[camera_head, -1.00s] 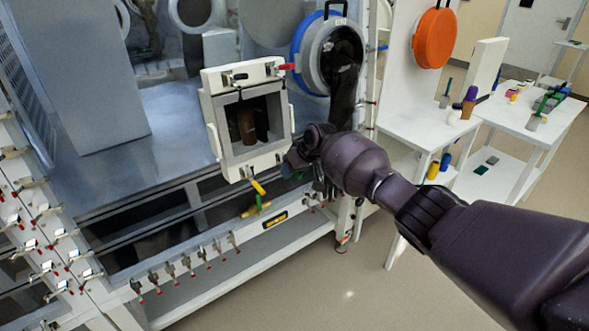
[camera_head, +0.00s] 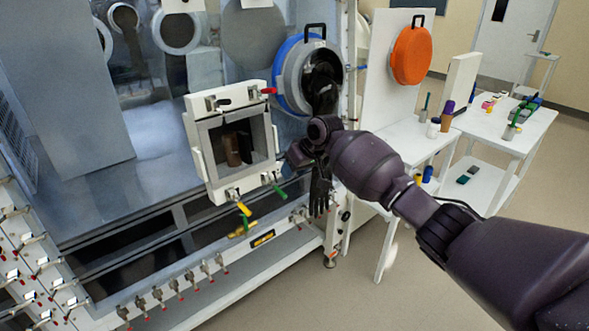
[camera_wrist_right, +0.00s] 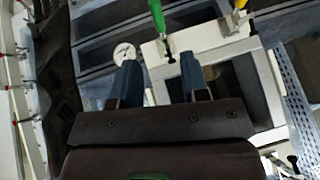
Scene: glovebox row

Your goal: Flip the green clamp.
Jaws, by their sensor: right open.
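The green clamp (camera_head: 279,191) is at the lower right corner of the white square port frame (camera_head: 203,182), its green handle pointing down and to the right. In the right wrist view the green handle (camera_wrist_right: 157,15) stands out at the top, above the frame's edge. My right gripper (camera_head: 297,157) is just above and right of the clamp in the head view, apart from it. In the wrist view its two blue fingers (camera_wrist_right: 160,80) are spread with nothing between them, and the green handle is beyond them. My left gripper is not in view.
A yellow clamp (camera_head: 243,208) sits on the frame's lower edge, left of the green one; a red clamp (camera_head: 268,90) is at the upper right. A black glove (camera_head: 320,190) hangs close to my right gripper. White tables (camera_head: 420,139) with small items stand at right.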

